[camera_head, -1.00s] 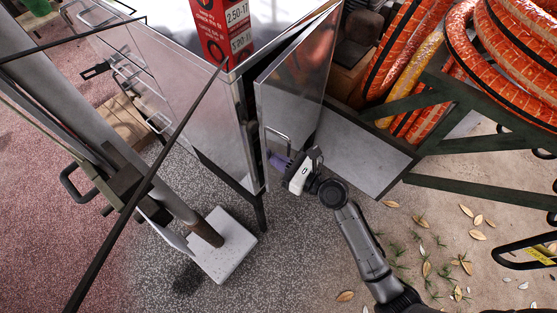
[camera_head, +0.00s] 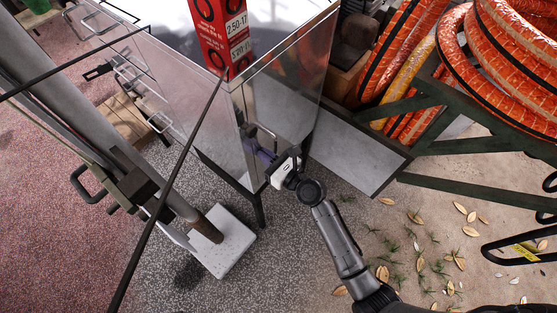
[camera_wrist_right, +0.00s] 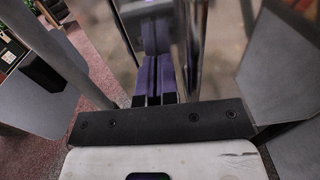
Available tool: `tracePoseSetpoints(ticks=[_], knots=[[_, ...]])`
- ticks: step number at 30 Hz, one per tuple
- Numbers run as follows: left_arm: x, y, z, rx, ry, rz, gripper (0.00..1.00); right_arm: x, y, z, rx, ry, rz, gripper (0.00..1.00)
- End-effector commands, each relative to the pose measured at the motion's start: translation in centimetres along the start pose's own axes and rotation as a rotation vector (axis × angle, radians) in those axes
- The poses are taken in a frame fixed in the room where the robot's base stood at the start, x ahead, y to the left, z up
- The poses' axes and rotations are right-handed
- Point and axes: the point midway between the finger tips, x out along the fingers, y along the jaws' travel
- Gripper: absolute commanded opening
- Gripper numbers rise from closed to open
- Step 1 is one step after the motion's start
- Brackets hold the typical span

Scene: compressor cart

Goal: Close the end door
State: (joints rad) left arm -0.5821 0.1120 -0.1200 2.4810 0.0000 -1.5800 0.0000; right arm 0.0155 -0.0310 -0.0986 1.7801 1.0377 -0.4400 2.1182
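The end door (camera_head: 293,105) is a shiny metal panel on the end of the metal cabinet (camera_head: 190,90) in the head view. It sits against the cabinet's end, with no dark gap visible along its left edge. Its bar handle (camera_head: 268,132) is on the lower left part of the panel. My right gripper (camera_head: 262,152) is at the door, with its purple fingers beside the handle. In the right wrist view the fingers (camera_wrist_right: 156,78) are together, facing their own reflection in the panel. A metal bar stands just right of them. My left gripper is not in view.
A red box (camera_head: 226,35) stands on the cabinet top. Orange hoses (camera_head: 420,60) on a dark green frame (camera_head: 470,185) lie to the right. A grey flat panel (camera_head: 355,150) is below the door's right side. Leaf-strewn ground (camera_head: 425,250) is open at lower right.

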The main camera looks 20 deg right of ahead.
Motion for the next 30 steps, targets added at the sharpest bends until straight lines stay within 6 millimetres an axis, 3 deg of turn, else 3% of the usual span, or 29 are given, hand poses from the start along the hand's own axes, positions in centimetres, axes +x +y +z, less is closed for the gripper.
tracePoseSetpoints(ticks=[6, 11, 24, 30], knots=[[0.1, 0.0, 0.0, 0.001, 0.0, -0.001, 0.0, 0.0, 0.2, -0.5, 0.0, 0.011, 0.005, 0.0], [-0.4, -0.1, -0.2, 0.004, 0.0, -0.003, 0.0, -1.4, 0.3, -0.5, 0.001, 0.013, 0.009, 0.0], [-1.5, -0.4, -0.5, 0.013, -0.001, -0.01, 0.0, -9.7, 0.3, -0.2, -0.002, 0.009, 0.018, 0.0], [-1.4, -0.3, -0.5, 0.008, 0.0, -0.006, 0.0, -12.5, 0.1, -0.2, -0.002, 0.007, 0.017, 0.0]])
